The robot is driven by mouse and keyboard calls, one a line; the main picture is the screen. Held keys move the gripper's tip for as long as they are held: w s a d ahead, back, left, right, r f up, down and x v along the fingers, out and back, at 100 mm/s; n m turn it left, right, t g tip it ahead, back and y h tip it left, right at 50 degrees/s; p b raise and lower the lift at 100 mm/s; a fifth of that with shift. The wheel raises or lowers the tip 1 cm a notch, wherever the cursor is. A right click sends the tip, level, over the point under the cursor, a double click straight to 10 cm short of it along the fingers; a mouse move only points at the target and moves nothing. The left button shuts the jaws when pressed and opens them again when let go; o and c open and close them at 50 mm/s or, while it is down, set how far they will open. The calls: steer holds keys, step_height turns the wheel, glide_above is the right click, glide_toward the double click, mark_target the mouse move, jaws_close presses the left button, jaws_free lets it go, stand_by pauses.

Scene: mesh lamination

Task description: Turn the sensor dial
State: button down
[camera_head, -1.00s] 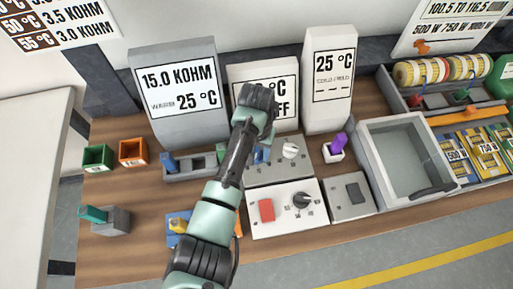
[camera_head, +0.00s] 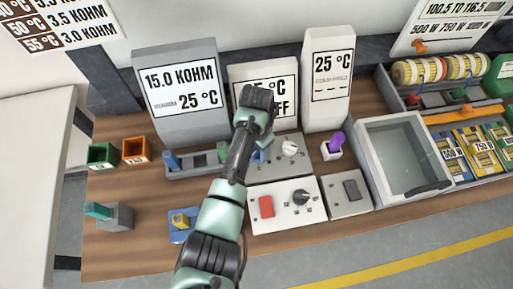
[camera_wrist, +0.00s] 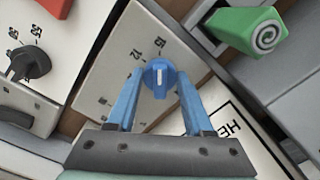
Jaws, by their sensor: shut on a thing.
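The blue sensor dial (camera_wrist: 160,76) with a white pointer line sits on a light panel (camera_wrist: 112,72) marked 12 and 15 in the wrist view. In the head view my gripper (camera_head: 258,152) is over the left part of the grey dial panel (camera_head: 290,168), and my wrist hides most of the contact. A grey display (camera_head: 182,88) behind reads 15.0 KOHM and 25 °C.
A white dial (camera_head: 290,148) is right of my gripper. A white box with a red switch (camera_head: 266,206) and black dial (camera_head: 301,197) is in front. A green-ended piece (camera_wrist: 252,30) is close to my fingers. A purple-handled item (camera_head: 336,142) stands further right.

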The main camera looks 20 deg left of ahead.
steer(key=shift+w+r, duration=0.1)
steer(key=shift+c, duration=1.5)
jaws_free()
step_height(320, 180, up, 13)
steer(key=b, duration=0.1)
